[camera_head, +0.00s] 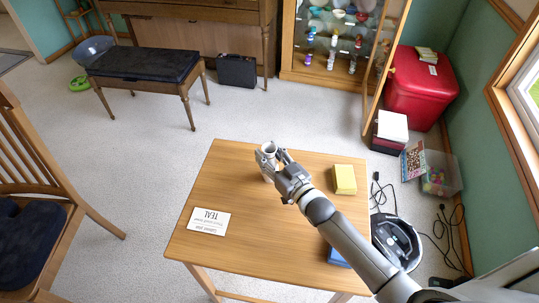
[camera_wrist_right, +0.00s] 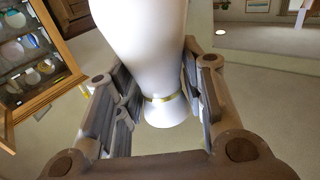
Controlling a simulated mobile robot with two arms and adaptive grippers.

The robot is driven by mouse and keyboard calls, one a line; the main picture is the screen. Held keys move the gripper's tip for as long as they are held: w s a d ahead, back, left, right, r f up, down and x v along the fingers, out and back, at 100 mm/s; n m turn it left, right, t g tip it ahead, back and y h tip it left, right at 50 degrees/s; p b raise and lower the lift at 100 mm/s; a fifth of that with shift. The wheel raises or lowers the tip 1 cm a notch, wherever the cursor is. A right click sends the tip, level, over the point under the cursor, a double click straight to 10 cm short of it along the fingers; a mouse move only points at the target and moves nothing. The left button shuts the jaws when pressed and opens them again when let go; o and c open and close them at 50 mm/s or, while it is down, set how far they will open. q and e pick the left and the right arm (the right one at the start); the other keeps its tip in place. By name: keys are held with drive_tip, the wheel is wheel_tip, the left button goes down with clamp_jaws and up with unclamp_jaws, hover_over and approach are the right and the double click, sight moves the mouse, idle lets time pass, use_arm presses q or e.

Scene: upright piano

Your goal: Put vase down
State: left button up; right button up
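A white vase with a thin gold band shows large in the right wrist view (camera_wrist_right: 150,45), narrowing at the band and flaring below it. My right gripper (camera_wrist_right: 160,95) has its fingers on both sides of the vase near the narrow part and is shut on it. In the head view the vase (camera_head: 269,148) is small and partly hidden by my right gripper (camera_head: 271,162). It is over the back part of the wooden table (camera_head: 235,185). I cannot tell whether its base touches the tabletop. My left gripper is not in view.
A yellow block (camera_head: 344,179) sits on the table's right side. A white TEAL card (camera_head: 209,221) lies at the left, and a blue item (camera_head: 338,259) is partly hidden by my arm. A wooden chair (camera_head: 40,170) stands left.

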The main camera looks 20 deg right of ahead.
drive_tip(key=o, duration=0.4)
drive_tip(key=shift+r, duration=0.15)
drive_tip(key=shift+s+d, duration=0.1)
drive_tip(key=shift+s, duration=0.2)
drive_tip(key=v, duration=1.1)
drive_tip(key=shift+s, duration=0.25)
